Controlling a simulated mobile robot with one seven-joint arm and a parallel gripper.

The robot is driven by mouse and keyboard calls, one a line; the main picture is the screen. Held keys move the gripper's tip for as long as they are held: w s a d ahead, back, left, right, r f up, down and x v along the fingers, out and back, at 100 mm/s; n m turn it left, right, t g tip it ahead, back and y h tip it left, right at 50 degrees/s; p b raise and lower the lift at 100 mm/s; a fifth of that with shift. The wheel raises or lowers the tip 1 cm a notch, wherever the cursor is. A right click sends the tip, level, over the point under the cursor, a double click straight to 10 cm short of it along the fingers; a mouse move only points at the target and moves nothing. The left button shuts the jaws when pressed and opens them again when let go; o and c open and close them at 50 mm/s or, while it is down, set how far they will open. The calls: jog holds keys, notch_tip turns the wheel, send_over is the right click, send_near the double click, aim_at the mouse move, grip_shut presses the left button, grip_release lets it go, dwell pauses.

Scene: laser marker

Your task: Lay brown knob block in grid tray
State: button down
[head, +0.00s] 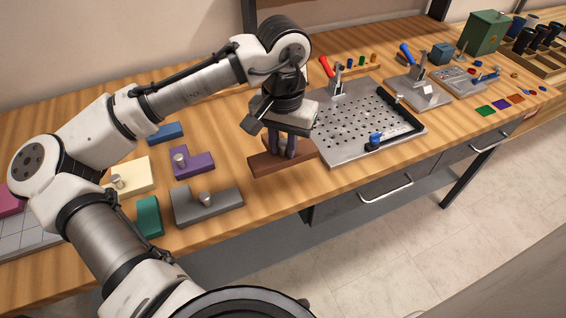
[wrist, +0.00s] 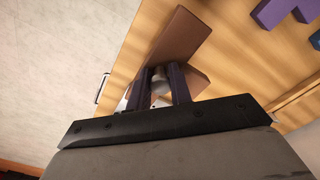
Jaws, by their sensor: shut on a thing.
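The brown knob block (head: 266,166) is at the middle of the workbench, near its front edge, just left of the perforated plate. My gripper (head: 284,152) is above it, with its fingers pointing down and shut on the block's knob. In the wrist view the brown block (wrist: 182,38) lies beyond the fingertips (wrist: 160,80), with the grey knob between them. I cannot tell whether the block touches the bench. The grid tray (head: 28,232), pale with dark grid lines, is at the far left, partly hidden by my arm.
Purple (head: 196,166), grey (head: 212,206), cream (head: 138,178), teal (head: 149,217) and blue (head: 165,132) blocks stand between the brown block and the tray. A pink block (head: 10,202) is at the tray. The perforated plate (head: 350,142) with clamps is to the right.

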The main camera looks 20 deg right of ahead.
notch_tip(320, 180, up, 11)
notch_tip(320, 180, up, 9)
jog(key=p, duration=0.8)
send_over(284, 142)
jog(key=shift+a, duration=0.1)
